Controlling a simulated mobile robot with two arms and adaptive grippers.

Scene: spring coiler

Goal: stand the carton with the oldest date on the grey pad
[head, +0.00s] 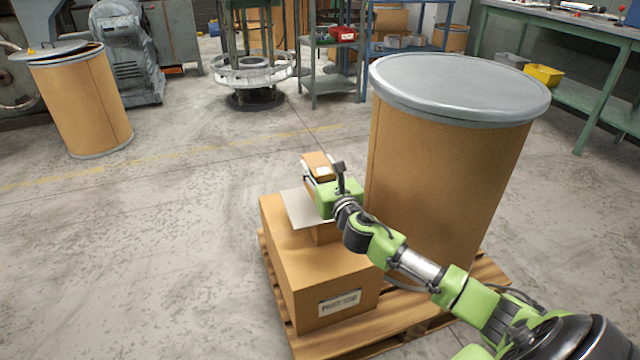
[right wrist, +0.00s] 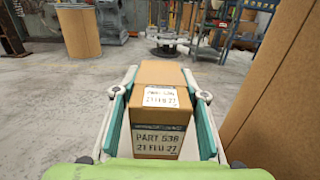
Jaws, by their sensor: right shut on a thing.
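My right gripper (head: 319,178) is shut on a small brown carton (head: 317,161). In the right wrist view the carton (right wrist: 158,112) is upright between the two fingers. Its labels read roughly "PART 536" and "21 FEB 27", but the letters are blurred. The grey pad (head: 297,206) lies on top of a large cardboard box, partly hidden by my gripper. The held carton shows at the pad's far side; I cannot tell whether it touches anything below. Another brown carton (head: 323,235) shows partly under my wrist, at the pad's near edge. My left gripper is not in view.
The large box (head: 300,265) stands on a wooden pallet (head: 345,344). A tall fibre drum (head: 435,180) with a grey lid stands close on the right. Another drum (head: 82,105) stands far left. The floor left of the pallet is clear.

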